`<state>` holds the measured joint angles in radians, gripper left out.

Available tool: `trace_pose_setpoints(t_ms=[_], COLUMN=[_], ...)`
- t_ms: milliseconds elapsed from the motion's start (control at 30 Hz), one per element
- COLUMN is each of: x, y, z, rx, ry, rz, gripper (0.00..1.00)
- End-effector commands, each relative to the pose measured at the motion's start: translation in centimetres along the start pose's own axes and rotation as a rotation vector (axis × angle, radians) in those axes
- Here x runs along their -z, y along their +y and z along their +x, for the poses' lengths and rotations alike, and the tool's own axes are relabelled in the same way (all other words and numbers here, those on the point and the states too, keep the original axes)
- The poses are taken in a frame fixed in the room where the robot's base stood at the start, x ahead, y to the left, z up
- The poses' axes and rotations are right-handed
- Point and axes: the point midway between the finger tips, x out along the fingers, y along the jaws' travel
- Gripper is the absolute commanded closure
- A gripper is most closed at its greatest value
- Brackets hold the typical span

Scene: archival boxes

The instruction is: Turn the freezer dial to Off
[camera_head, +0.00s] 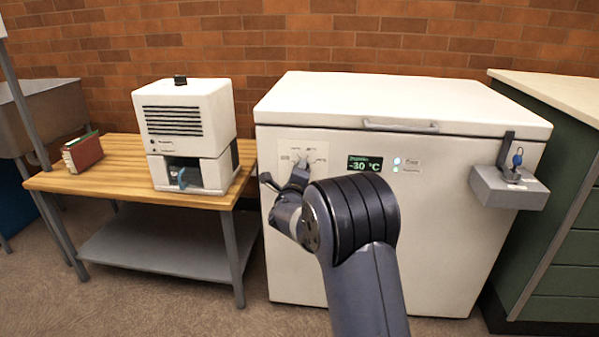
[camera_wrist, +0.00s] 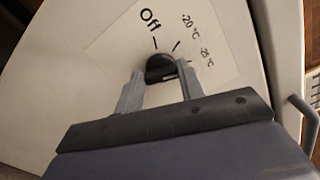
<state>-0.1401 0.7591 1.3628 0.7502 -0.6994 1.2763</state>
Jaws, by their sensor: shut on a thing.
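The white chest freezer (camera_head: 440,240) stands against the brick wall. Its dark dial (camera_wrist: 158,66) sits on a pale label panel (camera_wrist: 112,52) with "Off", "-20 °C" and "-25 °C" printed around it. In the head view the panel (camera_head: 318,147) is at the freezer's front left, and my gripper (camera_head: 299,174) covers most of the dial. The freezer display (camera_head: 365,165) reads -30 °C. In the wrist view my gripper (camera_wrist: 160,80) has one finger on each side of the dial and is shut on it. Which mark the dial points to is unclear.
A lidded handle (camera_head: 400,126) runs along the freezer's front top edge. A wooden table (camera_head: 115,180) with a white device (camera_head: 185,112) stands left; green drawers (camera_head: 570,215) stand right.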

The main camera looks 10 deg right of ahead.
Motion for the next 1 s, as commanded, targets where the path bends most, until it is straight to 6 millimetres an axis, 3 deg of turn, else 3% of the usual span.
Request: trace_pose_setpoints(t_ms=[1000], x=[0.15], y=[0.37], z=[-0.03], rx=[-0.003], ry=[-0.002], rz=[-0.967], gripper=[0.86])
